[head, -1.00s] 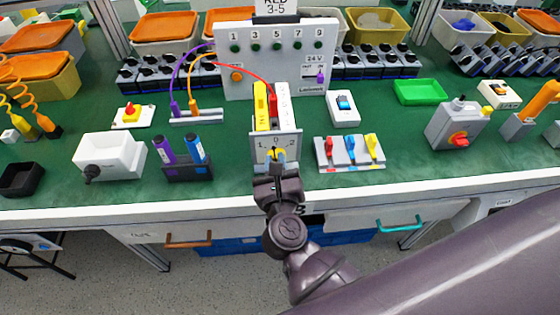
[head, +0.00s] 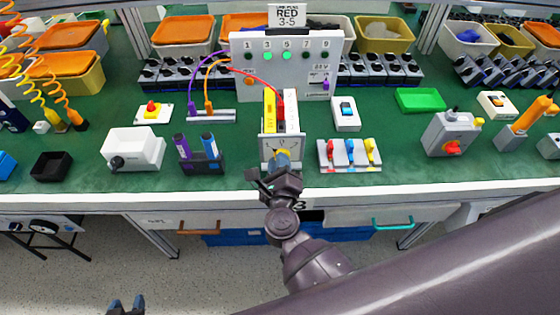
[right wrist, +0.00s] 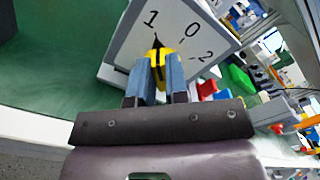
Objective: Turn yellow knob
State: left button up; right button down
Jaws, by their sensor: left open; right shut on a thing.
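The yellow knob (right wrist: 158,56) sits on the pale front plate (right wrist: 122,54) of a small switch box, marked 1, 0 and 2. Its dark pointer tip is toward the 1 in the right wrist view. My right gripper (right wrist: 158,82) is shut on the knob, with a blue-grey finger on each side. In the head view, the right gripper (head: 282,166) hides most of the knob, and the box's front plate (head: 268,150) looks upright. My left gripper (head: 126,304) is open and empty at the bottom left, below the table edge.
A white box (head: 135,146) and a purple-and-blue marker stand (head: 204,161) are to the left. A coloured-switch block (head: 350,161) is close on the right.

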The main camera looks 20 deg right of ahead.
dwell(0.3)
jog(key=c, duration=1.1)
grip_release()
jog(key=v, duration=1)
jog(key=shift+s+a+b, duration=0.1)
jog(key=shift+s+b, duration=0.3)
